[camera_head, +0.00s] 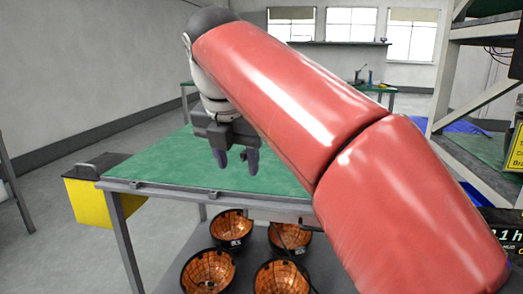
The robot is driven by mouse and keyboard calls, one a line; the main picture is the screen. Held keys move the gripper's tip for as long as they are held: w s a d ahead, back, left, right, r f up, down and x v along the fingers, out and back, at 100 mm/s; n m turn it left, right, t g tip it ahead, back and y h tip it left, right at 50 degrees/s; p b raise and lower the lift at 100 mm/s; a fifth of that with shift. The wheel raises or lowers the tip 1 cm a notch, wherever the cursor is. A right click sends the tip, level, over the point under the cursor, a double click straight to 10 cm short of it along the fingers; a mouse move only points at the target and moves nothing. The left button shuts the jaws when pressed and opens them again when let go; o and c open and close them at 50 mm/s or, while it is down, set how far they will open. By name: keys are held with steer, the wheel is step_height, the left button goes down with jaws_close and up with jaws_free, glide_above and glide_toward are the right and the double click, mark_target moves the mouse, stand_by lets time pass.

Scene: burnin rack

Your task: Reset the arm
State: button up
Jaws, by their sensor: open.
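My arm, with red covers, reaches from the lower right up to the upper left of the head view. My gripper (236,162) hangs at its end with the two dark fingertips pointing down and apart. It is open, and nothing shows between the fingers. It appears in front of the green table top (165,163); I cannot tell its exact height above it. The arm hides the right part of the table.
Several black bowls with copper-coloured insides (208,272) sit on the table's lower shelf. A yellow bin (88,202) stands left of the table. A metal rack (452,75) rises at the right. The visible green top is bare.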

steer(key=s+d+f+m, duration=0.3)
steer(key=d+f+m, duration=0.1)
steer(key=d+m, duration=0.25)
steer(key=s+d+f+m, duration=0.3)
steer(key=d+f+m, duration=0.25)
steer(key=m, duration=0.25)
steer(key=s+d+f+m, duration=0.4)
steer(key=s+f+m, duration=0.1)
steer(key=f+m, duration=0.2)
steer(key=s+d+f+m+t, duration=0.1)
steer(key=s+d+f+m, duration=0.2)
steer(key=s+f+m, duration=0.3)
step_height(320, 180, down, 2)
steer(key=m, duration=0.4)
steer(key=shift+d+f+y, duration=0.2)
steer(key=shift+d+y, duration=0.15)
steer(key=shift+y, duration=0.05)
steer(key=shift+m, duration=0.25)
steer(key=shift+c, duration=0.8)
steer(key=shift+d, duration=0.1)
